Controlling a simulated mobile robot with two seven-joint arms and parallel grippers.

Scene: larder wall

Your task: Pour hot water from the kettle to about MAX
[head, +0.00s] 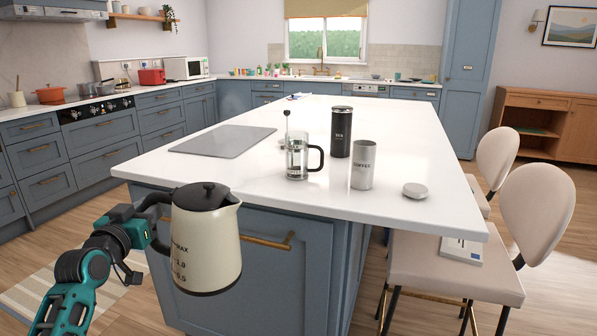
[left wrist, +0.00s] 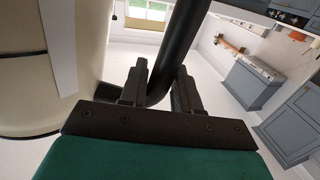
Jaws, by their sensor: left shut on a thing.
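The cream kettle (head: 205,240) with a black lid hangs in the air in front of the island's near edge, about upright, its spout to the right. Its side carries marks, with MAX at the top. My left gripper (head: 150,220) is shut on its black handle; in the left wrist view the fingers (left wrist: 160,90) sit on both sides of the handle (left wrist: 182,45). A glass French press (head: 297,160) stands on the island, its plunger rod raised. I cannot tell its contents. My right gripper is in neither view.
On the white island top (head: 390,120), a dark canister (head: 341,132) and an open grey COFFEE canister (head: 363,165) stand right of the press, with a round lid (head: 414,191) beside them. A grey board (head: 223,140) lies left. Chairs (head: 460,260) stand at right.

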